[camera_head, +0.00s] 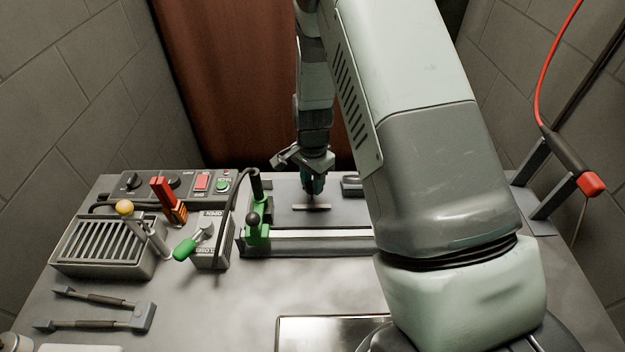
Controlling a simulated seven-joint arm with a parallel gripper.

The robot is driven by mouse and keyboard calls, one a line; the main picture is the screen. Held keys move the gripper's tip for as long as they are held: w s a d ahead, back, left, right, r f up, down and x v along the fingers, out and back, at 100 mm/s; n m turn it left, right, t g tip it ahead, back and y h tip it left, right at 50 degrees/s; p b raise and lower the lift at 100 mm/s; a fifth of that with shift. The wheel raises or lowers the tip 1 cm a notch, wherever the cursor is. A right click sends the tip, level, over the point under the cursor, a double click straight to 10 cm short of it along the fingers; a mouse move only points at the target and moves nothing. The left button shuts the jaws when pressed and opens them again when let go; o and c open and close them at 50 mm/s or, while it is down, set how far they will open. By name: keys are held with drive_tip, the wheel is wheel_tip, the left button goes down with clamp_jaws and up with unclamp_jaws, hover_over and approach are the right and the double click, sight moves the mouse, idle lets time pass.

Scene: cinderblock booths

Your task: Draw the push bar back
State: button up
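My gripper (313,188) points down near the back of the bench, left of my large forearm. Its fingers are small and dark here, and I cannot see whether they are apart. A short flat metal bar (311,207) lies crosswise just below the fingertips; whether they touch it is unclear. A green slide block (257,233) with a black ball knob and an upright black grip stands at the left end of a metal rail (315,242). Which part is the push bar is not certain from this view. My forearm hides the rail's right end.
At left are a grated box (105,247), a yellow-knobbed lever (125,208), a green-handled switch box (211,243) and a control panel (187,184). Two loose handles lie in front. A torch-like tool (573,165) rests on a stand at right.

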clamp_jaws()
drive_tip(key=shift+w, duration=2.3)
drive_tip(key=o, duration=0.9)
unclamp_jaws()
wheel_tip(320, 180, up, 11)
drive_tip(key=shift+f, duration=0.1)
drive_tip(key=shift+f, duration=0.1)
